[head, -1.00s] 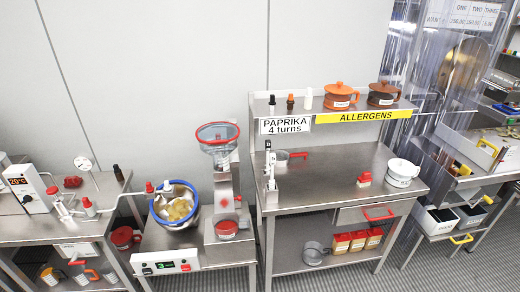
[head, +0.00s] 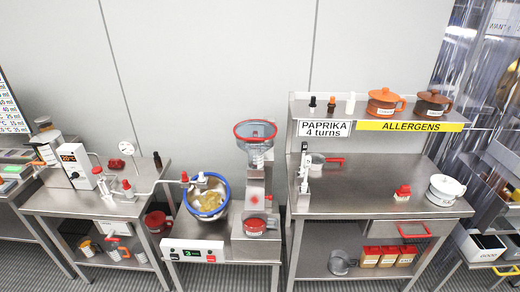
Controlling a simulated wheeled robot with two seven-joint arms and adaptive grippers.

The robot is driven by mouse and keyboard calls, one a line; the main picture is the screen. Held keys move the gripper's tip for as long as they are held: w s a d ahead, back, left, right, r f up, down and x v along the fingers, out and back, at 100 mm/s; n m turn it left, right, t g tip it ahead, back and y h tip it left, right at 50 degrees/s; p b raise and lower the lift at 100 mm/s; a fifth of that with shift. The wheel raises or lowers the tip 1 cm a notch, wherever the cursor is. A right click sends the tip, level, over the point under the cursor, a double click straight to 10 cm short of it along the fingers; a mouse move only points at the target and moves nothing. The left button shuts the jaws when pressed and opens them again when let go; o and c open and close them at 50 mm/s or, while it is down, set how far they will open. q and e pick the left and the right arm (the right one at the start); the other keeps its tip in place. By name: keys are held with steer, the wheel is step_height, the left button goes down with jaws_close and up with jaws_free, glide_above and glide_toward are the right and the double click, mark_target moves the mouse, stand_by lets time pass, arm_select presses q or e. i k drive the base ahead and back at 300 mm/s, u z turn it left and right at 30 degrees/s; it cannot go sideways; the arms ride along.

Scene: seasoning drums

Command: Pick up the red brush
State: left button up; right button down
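A small red block-like object with a paler lower part, which looks like the red brush (head: 403,193), rests on the steel table (head: 355,203) at the right. It sits left of a white labelled pot (head: 444,190) and apart from it. Its fine detail is too small to make out. Neither of my grippers shows in the head view.
A shelf (head: 375,113) above the table holds an orange pot (head: 385,102), a brown pot (head: 433,104) and small bottles. A red-handled pan (head: 322,161) stands at the table's back left. A blue-rimmed bowl (head: 207,196) and a hopper machine (head: 255,150) stand further left.

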mark_target(404, 191)
steer(key=z, duration=1.25)
